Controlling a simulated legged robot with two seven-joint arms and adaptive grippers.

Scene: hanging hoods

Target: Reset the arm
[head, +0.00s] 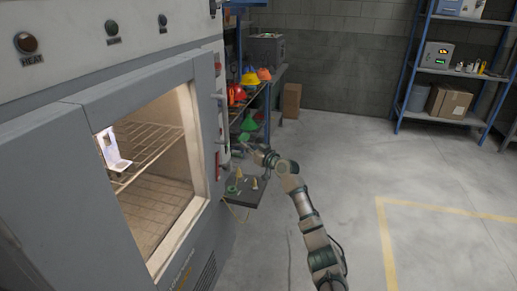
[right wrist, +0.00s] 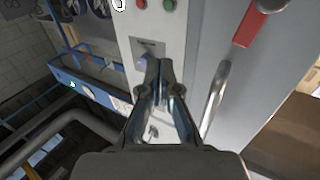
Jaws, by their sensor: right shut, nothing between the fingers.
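My right arm comes in from the lower right of the head view, bent at the elbow. Its gripper (head: 248,147) is beside the oven's right edge, above a small dark shelf. In the right wrist view the fingers (right wrist: 160,68) are together and empty, in front of a light grey panel with buttons. I cannot tell how far the fingers are from the panel. My left gripper is not in view.
The large grey oven (head: 40,150) fills the left, with a white bracket (head: 112,150) on its wire rack. A small dark shelf (head: 245,197) holds cones. Helmets (head: 249,78) and blue shelving (head: 455,115) stand behind. The floor (head: 340,160) at right is clear.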

